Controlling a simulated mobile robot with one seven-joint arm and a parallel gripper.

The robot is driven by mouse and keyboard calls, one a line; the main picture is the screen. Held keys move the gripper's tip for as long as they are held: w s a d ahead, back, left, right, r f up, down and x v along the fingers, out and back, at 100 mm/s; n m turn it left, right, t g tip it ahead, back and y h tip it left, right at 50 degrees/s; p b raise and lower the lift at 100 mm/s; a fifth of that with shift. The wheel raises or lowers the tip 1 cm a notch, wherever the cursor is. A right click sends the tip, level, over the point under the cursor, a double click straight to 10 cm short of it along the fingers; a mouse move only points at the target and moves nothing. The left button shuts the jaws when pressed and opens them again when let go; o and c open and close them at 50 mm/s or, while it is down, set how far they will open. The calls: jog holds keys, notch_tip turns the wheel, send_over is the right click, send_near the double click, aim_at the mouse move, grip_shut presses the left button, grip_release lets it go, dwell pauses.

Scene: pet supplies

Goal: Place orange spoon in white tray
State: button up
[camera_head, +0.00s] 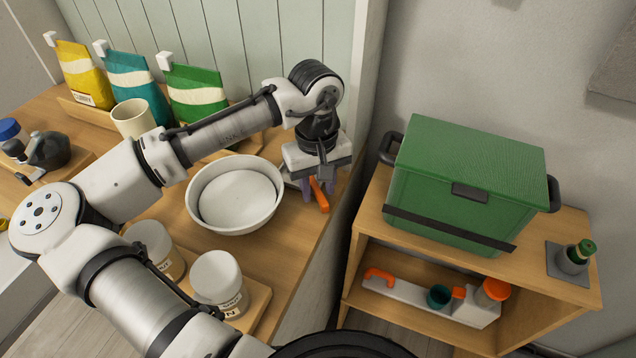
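The orange spoon (320,197) lies near the right edge of the wooden counter, to the right of a large white bowl. My gripper (318,190) points down over it, with one finger on each side of the orange part. The gripper body hides the spoon's far end, and I cannot tell whether the fingers touch it. A long white tray (402,290) is on the lower shelf of the wooden cabinet at right. It bears an orange curved item (380,275), a teal cup (438,296) and an orange-topped jar (492,291).
The white bowl (207,218) stands close left of my gripper. White jars (217,279), a beige mug (132,118) and food bags (196,93) crowd the counter.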

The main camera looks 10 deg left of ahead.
aim_at(318, 189)
notch_tip(318, 189, up, 12)
jog(key=b, duration=0.1)
jog(key=shift+w+a+b, duration=0.2)
jog(key=shift+w+b, duration=0.05)
jog(key=shift+b, duration=0.05)
dwell(0.3)
jog(key=shift+s+d, duration=0.1)
